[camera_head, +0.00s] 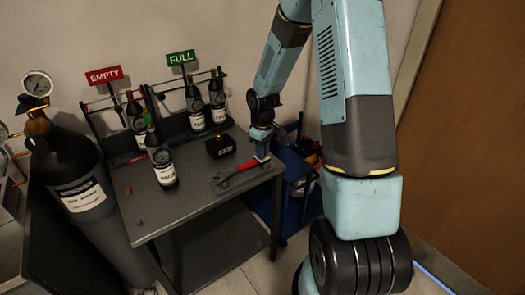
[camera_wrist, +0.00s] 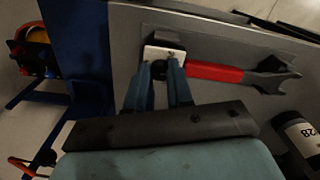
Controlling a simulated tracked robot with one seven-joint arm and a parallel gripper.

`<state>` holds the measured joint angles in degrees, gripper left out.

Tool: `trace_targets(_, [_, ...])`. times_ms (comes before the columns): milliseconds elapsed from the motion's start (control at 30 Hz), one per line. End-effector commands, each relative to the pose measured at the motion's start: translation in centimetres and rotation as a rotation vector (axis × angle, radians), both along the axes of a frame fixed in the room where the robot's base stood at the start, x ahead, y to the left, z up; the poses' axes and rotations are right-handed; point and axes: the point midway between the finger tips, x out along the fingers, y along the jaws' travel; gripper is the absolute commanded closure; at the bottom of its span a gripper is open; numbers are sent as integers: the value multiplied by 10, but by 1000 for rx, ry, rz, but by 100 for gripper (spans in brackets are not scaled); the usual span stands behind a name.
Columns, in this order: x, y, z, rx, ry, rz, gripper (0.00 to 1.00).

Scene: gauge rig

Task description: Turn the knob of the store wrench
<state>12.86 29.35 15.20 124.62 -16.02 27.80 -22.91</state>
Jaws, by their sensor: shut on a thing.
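The store wrench, with a red handle (camera_head: 241,173) and a dark open-jawed head, lies on the grey table's front right corner. In the wrist view its red handle (camera_wrist: 214,73) runs right from my fingers to the dark head (camera_wrist: 272,76). My gripper (camera_head: 262,153) points down at the wrench's right end. In the wrist view my gripper (camera_wrist: 162,78) has its two blue fingers shut on a small dark knob at the handle's end. A pale block (camera_wrist: 163,53) sits just beyond the fingertips. The fingers hide most of the knob, so its turn angle cannot be told.
A bottle (camera_head: 162,163) and a black box (camera_head: 220,146) stand on the grey table (camera_head: 200,205). More bottles stand in a rack behind, under EMPTY (camera_head: 104,75) and FULL (camera_head: 180,57) signs. A blue cart (camera_head: 292,210) is right of the table; a large dark cylinder (camera_head: 68,170) stands left.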

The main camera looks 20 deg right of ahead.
Motion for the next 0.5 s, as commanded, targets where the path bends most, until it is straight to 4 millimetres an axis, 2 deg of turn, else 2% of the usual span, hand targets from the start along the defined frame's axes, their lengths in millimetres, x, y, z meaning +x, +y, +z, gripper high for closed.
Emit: trace_targets(500, [-1,0,-1,-1,1,-418,100])
